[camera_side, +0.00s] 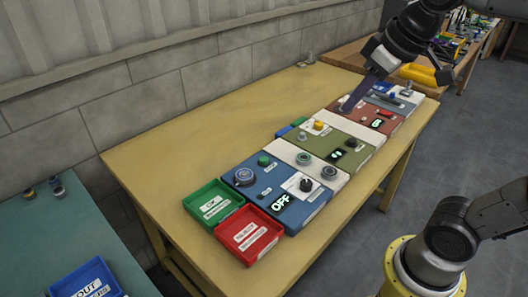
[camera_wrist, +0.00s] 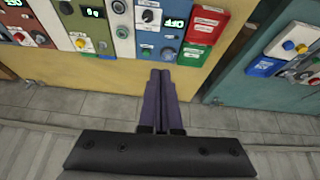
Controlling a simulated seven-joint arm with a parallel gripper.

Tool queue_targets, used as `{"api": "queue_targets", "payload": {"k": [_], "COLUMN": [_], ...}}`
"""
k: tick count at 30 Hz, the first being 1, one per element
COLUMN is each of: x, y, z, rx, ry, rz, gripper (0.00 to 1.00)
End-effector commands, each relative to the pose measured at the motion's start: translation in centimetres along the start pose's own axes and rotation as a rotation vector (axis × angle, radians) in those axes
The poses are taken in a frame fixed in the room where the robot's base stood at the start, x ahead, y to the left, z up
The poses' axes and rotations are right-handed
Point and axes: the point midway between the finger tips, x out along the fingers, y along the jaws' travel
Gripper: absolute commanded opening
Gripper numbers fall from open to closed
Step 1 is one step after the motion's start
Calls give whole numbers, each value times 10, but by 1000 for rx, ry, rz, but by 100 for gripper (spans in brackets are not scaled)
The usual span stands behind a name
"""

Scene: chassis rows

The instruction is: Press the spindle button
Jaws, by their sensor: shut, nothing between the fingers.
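The label for the spindle button is too small to read, so I cannot tell which control it is. A row of control panels lies on the yellow table. A yellow button (camera_side: 319,125) is on the olive panel (camera_side: 330,139). A green button (camera_side: 263,160) and large round blue button (camera_side: 244,176) are on the nearest blue panel. The shut fingertips show in the wrist view (camera_wrist: 161,73).
A green tray (camera_side: 213,203) and a red tray (camera_side: 247,235) sit at the table's near end. A black knob (camera_side: 306,184) and a lit display (camera_side: 280,203) are on the blue panel. The table's left part (camera_side: 190,145) is clear. A teal table (camera_side: 75,235) stands at left.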

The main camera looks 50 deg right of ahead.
Motion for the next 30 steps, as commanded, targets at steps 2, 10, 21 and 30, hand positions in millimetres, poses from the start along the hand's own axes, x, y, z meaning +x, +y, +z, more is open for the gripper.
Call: {"api": "queue_targets", "payload": {"k": [2,10,21,30], "x": [4,34,119,211], "y": [3,14,33,49], "z": [-26,-97,-168,-188], "rx": [-1,-2,7,26], "ry": [-27,-112,-247,-363], "rz": [1,2,-2,-9], "gripper": [0,0,0,0]}}
